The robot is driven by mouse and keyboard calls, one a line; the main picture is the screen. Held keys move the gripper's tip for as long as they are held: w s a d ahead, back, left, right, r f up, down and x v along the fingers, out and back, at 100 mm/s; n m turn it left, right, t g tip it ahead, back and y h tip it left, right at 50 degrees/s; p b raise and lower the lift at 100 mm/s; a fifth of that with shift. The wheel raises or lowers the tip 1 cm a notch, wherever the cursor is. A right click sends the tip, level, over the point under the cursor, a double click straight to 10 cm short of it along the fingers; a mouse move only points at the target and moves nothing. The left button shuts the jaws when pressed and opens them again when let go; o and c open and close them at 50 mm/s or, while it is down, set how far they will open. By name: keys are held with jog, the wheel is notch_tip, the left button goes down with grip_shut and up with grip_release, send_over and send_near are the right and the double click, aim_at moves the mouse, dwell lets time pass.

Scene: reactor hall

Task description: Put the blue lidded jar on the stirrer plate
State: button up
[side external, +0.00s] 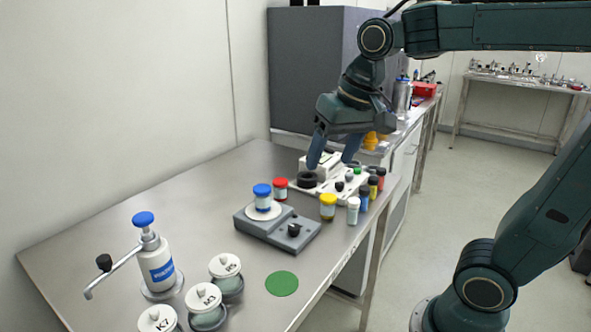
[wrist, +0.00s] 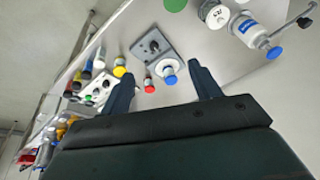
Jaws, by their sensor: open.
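The blue-lidded jar (side external: 262,197) stands upright on the white round top of the grey stirrer plate (side external: 270,238).
A red-lidded jar (side external: 280,188) stands just behind the stirrer. A yellow-lidded jar (side external: 327,206) and several small vials stand to its right. A white device (side external: 318,167) is behind. Labelled round jars (side external: 206,305) and a pump bottle (side external: 156,264) stand front left. A green disc (side external: 282,283) lies in front.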

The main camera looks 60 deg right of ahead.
jog(key=s+a+f+n+t, duration=0.1)
jog(key=s+f+n, duration=0.3)
jog(key=s, duration=0.6)
jog(key=shift+s+a+f+n+t, duration=0.15)
jog(key=shift+a+f+n+t, duration=0.1)
jog(key=shift+n+t, duration=0.15)
jog(key=shift+c, duration=0.4)
